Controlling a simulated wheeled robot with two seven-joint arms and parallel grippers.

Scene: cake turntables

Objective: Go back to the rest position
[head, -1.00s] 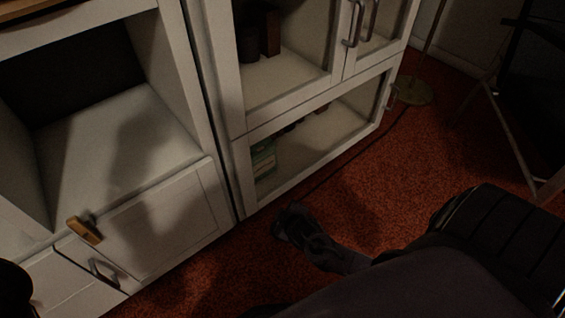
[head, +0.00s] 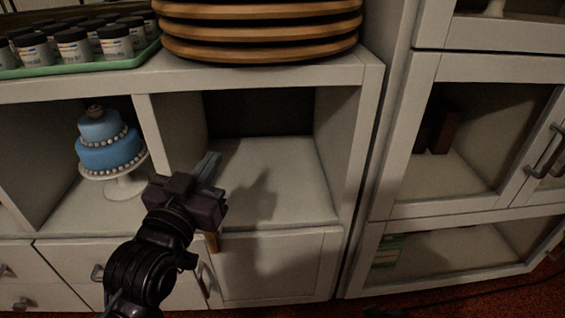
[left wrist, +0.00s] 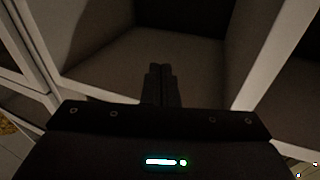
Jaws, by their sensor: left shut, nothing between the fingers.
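My left gripper (head: 212,168) is in front of the empty white cubby (head: 275,190) in the middle of the head view. Its fingers are shut with nothing between them, pointing toward the opening. In the left wrist view its closed fingers (left wrist: 161,84) also point into the white cubby, whose pale floor lies beyond them. My right gripper does not show in the head view now.
A blue two-tier cake (head: 108,142) on a white stand (head: 125,186) is in the cubby to the left. Stacked wooden boards (head: 260,42) and a green tray (head: 85,70) of jars are on top. A glass-door cabinet (head: 400,150) stands at right.

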